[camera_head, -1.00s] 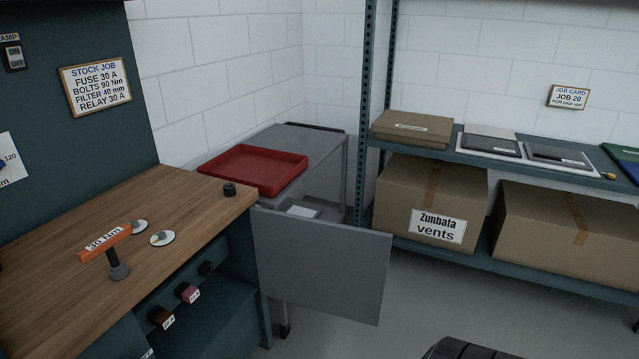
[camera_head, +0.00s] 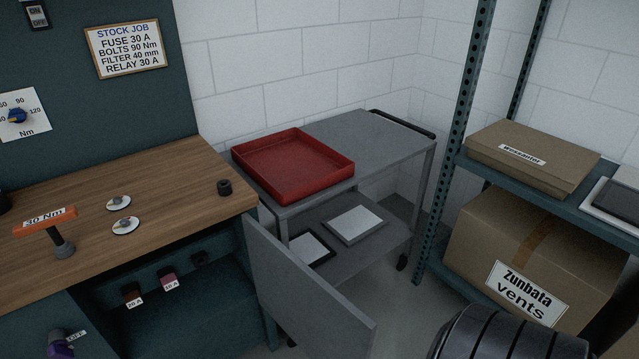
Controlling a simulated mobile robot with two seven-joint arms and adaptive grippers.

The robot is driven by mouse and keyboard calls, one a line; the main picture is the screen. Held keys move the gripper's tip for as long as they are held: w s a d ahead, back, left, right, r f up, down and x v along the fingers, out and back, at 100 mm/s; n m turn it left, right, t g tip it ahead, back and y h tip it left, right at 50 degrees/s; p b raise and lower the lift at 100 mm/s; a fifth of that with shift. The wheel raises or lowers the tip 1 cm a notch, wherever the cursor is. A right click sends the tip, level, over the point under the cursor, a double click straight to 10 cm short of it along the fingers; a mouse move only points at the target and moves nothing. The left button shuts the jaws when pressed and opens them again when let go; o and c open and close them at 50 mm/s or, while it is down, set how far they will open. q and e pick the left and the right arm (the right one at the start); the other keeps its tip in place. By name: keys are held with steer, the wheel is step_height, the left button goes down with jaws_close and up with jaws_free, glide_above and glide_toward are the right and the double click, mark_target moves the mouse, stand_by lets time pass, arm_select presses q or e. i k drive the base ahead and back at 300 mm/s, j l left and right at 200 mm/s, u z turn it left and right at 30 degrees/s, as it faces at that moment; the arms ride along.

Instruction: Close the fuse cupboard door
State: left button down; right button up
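The fuse cupboard door (camera_head: 305,290) is a flat grey panel. It stands wide open at the right front corner of the wooden workbench, swung out over the floor, and its lower part runs out of the picture. The fuse cupboard (camera_head: 205,310) under the bench top is open to view, with a dark teal inside. A brown fuse (camera_head: 131,293) labelled 20 A and a pink fuse (camera_head: 168,277) sit on its back panel, beside a dark socket (camera_head: 200,258). Neither of my grippers is in view.
A grey trolley (camera_head: 375,140) with a red tray (camera_head: 293,165) stands behind the door. A shelf rack with a cardboard box (camera_head: 510,235) is at right. A black ribbed rounded thing (camera_head: 510,335) fills the bottom right. The bench (camera_head: 150,185) carries an orange-handled 30 Nm tool (camera_head: 46,220).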

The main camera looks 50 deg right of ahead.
mark_target(322, 322)
steer(key=l+u, duration=0.15)
steer(key=l, duration=0.35)
steer(key=k+l+u, duration=0.1)
steer(key=l, duration=0.4)
steer(key=l+u, duration=0.15)
steer(key=l, duration=0.3)
steer(key=k+l+u, duration=0.1)
steer(key=l, duration=0.4)
steer(key=k+l+u, duration=0.15)
steer(key=l, duration=0.3)
